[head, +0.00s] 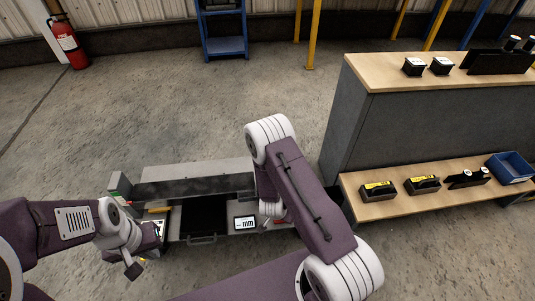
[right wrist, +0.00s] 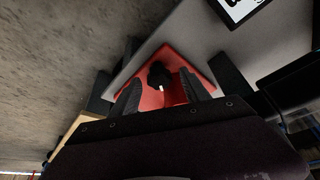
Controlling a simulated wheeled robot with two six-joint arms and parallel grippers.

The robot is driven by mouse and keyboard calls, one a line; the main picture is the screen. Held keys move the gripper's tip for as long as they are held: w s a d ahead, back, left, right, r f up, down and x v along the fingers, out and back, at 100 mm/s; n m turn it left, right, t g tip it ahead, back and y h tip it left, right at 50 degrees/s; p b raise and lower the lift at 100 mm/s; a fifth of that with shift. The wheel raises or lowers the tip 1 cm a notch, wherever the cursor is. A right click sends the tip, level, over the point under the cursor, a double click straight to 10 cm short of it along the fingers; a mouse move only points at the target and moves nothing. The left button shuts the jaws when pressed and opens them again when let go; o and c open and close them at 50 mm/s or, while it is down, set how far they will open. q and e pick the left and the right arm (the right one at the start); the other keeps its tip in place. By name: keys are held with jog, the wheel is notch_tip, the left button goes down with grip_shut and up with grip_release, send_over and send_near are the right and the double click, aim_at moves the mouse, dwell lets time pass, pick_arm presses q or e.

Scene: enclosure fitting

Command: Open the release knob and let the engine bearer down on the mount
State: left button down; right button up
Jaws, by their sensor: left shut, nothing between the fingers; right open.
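A black knob (right wrist: 159,74), which looks like the release knob, stands on a red plate (right wrist: 200,66) in the right wrist view. My right gripper (right wrist: 161,88) is open, with its two dark fingers either side of the knob; I cannot tell whether they touch it. In the head view my right arm hides this gripper and most of the red part. A long dark grey beam (head: 195,188) lies across the grey bench (head: 190,171); I cannot tell whether it is the engine bearer. The mount is not clearly visible. My left gripper (head: 157,231) is shut and empty at the bench's left end.
A small screen (head: 244,223) and a black panel (head: 204,216) are on the bench front. To the right, a wooden shelf (head: 400,204) holds dark parts and a blue bin (head: 511,168). A higher counter (head: 390,75) carries more parts. The floor behind the bench is clear.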

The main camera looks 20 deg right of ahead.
jog(key=shift+w+m, duration=0.1)
jog(key=shift+m, duration=0.6)
jog(key=w+p+v, duration=0.1)
jog(key=p+v, duration=0.6)
jog(key=v, duration=0.4)
jog(key=w+r+p, duration=0.2)
jog(key=r+p, duration=0.2)
jog(key=r, duration=0.3)
jog(key=w+r+t+p, duration=0.1)
jog(key=w+r+p, duration=0.2)
jog(key=r, duration=0.5)
jog(key=w+r+m+t+p, duration=0.1)
jog(key=w+r+p, duration=0.2)
jog(key=r+p, duration=0.2)
notch_tip(320, 180, up, 3)
jog(key=shift+w+a+f+p, duration=0.1)
jog(key=shift+w+a+p, duration=0.15)
jog(key=shift+p, duration=0.15)
